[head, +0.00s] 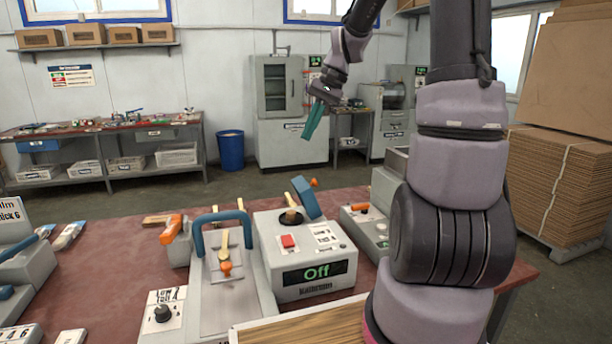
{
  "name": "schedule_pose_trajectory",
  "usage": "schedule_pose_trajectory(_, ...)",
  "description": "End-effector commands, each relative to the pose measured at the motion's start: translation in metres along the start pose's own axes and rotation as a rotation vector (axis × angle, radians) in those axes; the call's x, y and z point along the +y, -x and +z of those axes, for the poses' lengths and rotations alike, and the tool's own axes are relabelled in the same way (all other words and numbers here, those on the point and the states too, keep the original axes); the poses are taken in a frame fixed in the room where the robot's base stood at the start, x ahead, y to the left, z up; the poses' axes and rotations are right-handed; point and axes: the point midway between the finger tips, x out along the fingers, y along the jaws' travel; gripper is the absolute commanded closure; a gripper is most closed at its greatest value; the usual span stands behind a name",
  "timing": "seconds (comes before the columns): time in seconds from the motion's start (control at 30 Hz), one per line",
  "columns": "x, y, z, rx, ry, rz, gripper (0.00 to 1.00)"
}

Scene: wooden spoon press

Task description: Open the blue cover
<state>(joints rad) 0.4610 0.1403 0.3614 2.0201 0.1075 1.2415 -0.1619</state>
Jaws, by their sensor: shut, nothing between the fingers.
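A blue cover (306,197) stands tilted up on top of a light grey box (300,262) on the red table. A round, dark-rimmed opening with a wooden piece (291,216) lies at its left side. The box has a red button (288,241) and a display reading "Off". My gripper (309,136), with teal fingers, is shut and empty. It hangs high above and behind the cover in the picture, clear of it, pointing down. My arm covers part of the right side.
A press with a blue arched handle (222,218) and an orange knob stands left of the box. A dial box (163,313) is in front. Another grey device with an orange handle (360,207) is to the right. The back left of the table (105,250) is mostly clear.

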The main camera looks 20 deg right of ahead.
Motion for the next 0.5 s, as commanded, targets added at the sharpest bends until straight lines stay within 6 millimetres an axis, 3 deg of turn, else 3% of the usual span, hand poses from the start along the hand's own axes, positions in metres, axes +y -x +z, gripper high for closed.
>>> schedule_pose_trajectory(0.03, -0.001, 0.009, 0.016, 0.048, 0.025, 0.024, 1.0)
schedule_pose_trajectory(0.23, 0.007, 0.038, 0.067, 0.219, 0.106, 0.079, 1.0)
schedule_pose_trajectory(0.5, 0.02, 0.06, 0.109, 0.36, 0.203, 0.104, 1.0)
